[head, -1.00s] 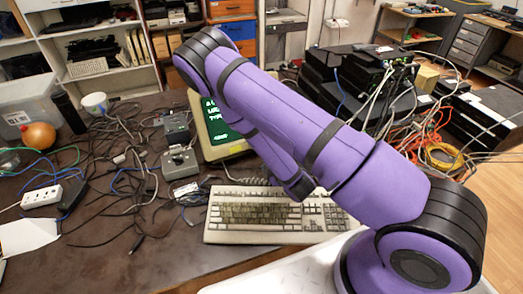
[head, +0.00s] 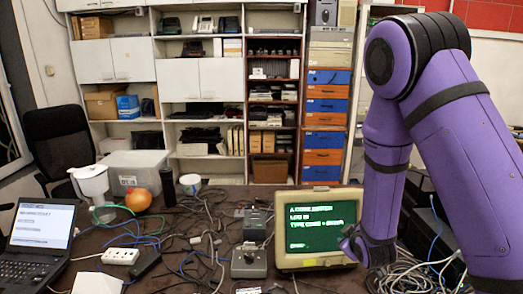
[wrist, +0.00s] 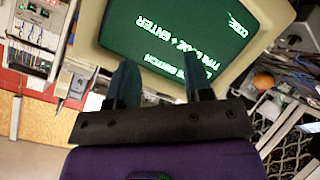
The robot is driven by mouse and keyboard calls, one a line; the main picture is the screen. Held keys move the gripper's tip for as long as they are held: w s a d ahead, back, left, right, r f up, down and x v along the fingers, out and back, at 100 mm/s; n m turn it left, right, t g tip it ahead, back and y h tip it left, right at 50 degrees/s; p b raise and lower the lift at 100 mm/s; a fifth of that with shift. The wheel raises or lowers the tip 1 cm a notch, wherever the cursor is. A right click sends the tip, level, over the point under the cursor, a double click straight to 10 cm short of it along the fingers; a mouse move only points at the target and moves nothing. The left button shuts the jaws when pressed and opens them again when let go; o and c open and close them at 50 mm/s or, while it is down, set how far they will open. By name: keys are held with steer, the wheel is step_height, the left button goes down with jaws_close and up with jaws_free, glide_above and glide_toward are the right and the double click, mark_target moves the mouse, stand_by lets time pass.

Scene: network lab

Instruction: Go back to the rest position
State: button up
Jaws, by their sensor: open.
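My purple arm (head: 455,130) stands at the right of the head view and bends down toward the computer monitor. My gripper (wrist: 163,75) is open, with its two dark fingers apart and nothing between them in the wrist view. In the head view my gripper's end (head: 352,242) is small and partly hidden at the right edge of the monitor. The beige monitor (head: 290,259) has a lit green screen with white text. It fills the upper middle of the wrist view (wrist: 255,50), tilted, beyond the fingers. I cannot tell whether the gripper touches it.
An open laptop (head: 42,235), a white power strip (head: 121,256), an orange ball (head: 138,200) and a clear bin (head: 133,170) are on the cluttered table. Cables tangle around grey boxes (head: 249,262). Shelves (head: 200,80) and an office chair (head: 58,140) stand behind.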

steer(key=s+d+r+m+g, duration=0.1)
steer(key=s+r+m, duration=0.15)
steer(key=r, duration=0.45)
steer(key=s+r+m+g+y, duration=0.1)
steer(key=s+r, duration=0.3)
steer(key=r, duration=0.3)
steer(key=s+d+r+m+g, duration=0.1)
steer(key=s+r+m, duration=0.1)
steer(key=s+r, duration=0.35)
steer(key=s+d+r+m+g, duration=0.1)
steer(key=s+r, duration=0.5)
steer(key=s, duration=0.4)
steer(key=s+d+r+m+g, duration=0.1)
steer(key=s+r, duration=0.4)
steer(key=s, duration=0.5)
steer(key=shift+r+m+g+h, duration=0.3)
steer(key=shift+r+m+g, duration=0.15)
steer(key=shift+g, duration=0.25)
